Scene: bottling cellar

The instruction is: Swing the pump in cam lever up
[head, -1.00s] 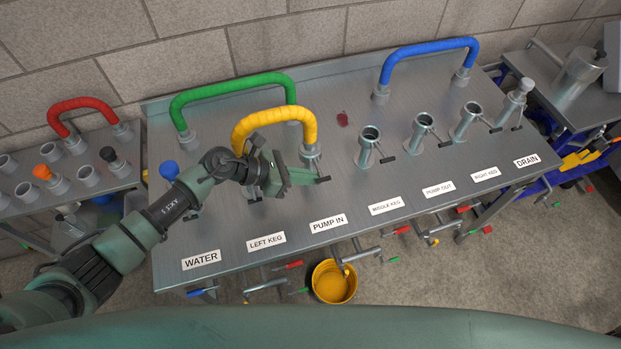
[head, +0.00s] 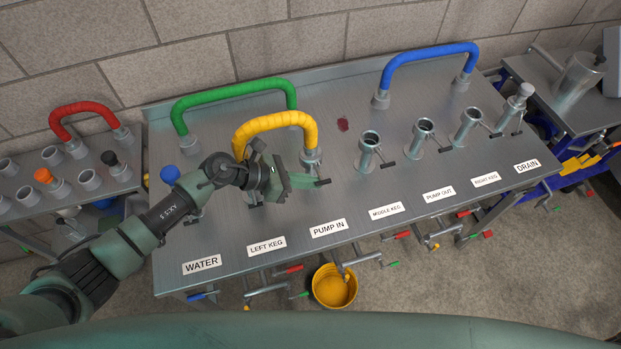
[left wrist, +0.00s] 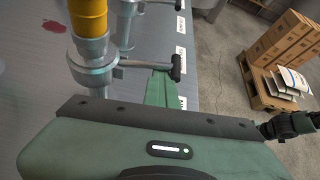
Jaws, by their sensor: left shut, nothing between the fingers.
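The yellow hose (head: 272,122) ends in a steel coupling (head: 311,158) behind the PUMP IN label (head: 328,228). The pump in cam lever, with a black grip (head: 323,182), sticks out from the coupling toward the table's front. In the left wrist view the coupling (left wrist: 92,68) and the lever's black grip (left wrist: 176,68) show clearly, the lever roughly level. My left gripper (head: 311,182) is shut and empty, its green fingertips (left wrist: 161,78) right beside the lever near the grip. I cannot tell whether they touch. My right gripper is out of view.
Green (head: 232,90) and blue (head: 427,52) hoses arch over the steel table behind and to the right. Several bare ports with levers stand to the right. A yellow bucket (head: 334,287) sits on the floor in front, below valve handles.

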